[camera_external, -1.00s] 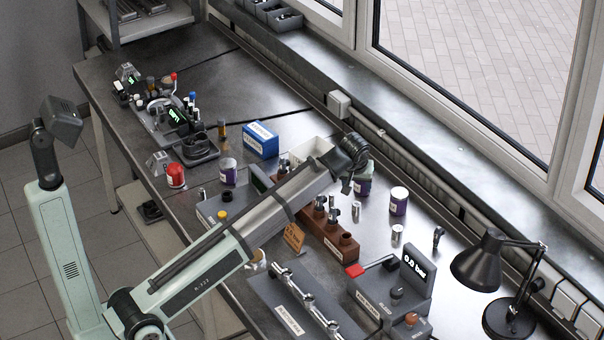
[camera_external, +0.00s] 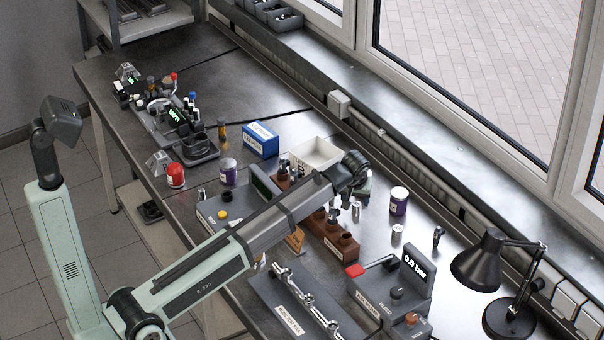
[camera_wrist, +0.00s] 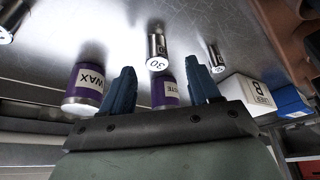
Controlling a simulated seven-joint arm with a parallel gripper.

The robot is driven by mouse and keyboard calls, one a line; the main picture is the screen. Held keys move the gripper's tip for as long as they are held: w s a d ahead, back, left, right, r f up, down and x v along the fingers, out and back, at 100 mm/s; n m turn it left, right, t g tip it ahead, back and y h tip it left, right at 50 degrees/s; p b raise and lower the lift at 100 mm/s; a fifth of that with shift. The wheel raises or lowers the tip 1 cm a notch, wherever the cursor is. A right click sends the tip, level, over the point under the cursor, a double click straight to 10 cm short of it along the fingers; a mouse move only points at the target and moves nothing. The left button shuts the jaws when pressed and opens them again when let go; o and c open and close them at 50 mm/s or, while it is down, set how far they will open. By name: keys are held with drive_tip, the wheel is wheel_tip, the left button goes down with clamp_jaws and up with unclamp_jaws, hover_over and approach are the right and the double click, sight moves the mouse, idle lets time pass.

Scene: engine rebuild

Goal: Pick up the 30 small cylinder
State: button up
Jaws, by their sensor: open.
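The small metal cylinder marked 30 (camera_wrist: 157,50) stands on the metal bench in the wrist view, ahead of my fingers and roughly in line with the gap between them. In the external view a small cylinder (camera_external: 356,208), apparently the same one, stands just below my gripper (camera_external: 352,192). My gripper (camera_wrist: 159,68) is open, with two blue fingers apart and nothing between them. Another small cylinder (camera_wrist: 217,57) stands to the right in the wrist view, and one more (camera_wrist: 9,22) is at the upper left corner.
A purple WAX can (camera_wrist: 84,88) and a second purple can (camera_wrist: 165,90), partly behind my fingers, stand near the cylinder. A white box (camera_wrist: 248,93) and blue box (camera_wrist: 291,102) are to the right. In the external view, a brown block (camera_external: 338,244) lies left of the cylinder.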

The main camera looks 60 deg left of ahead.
sight(356, 203)
drive_tip(key=x, duration=0.4)
drive_tip(key=shift+w+d+f, duration=0.1)
drive_tip(key=shift+w+f, duration=0.05)
drive_tip(key=shift+w, duration=0.05)
clamp_jaws()
idle(0.4)
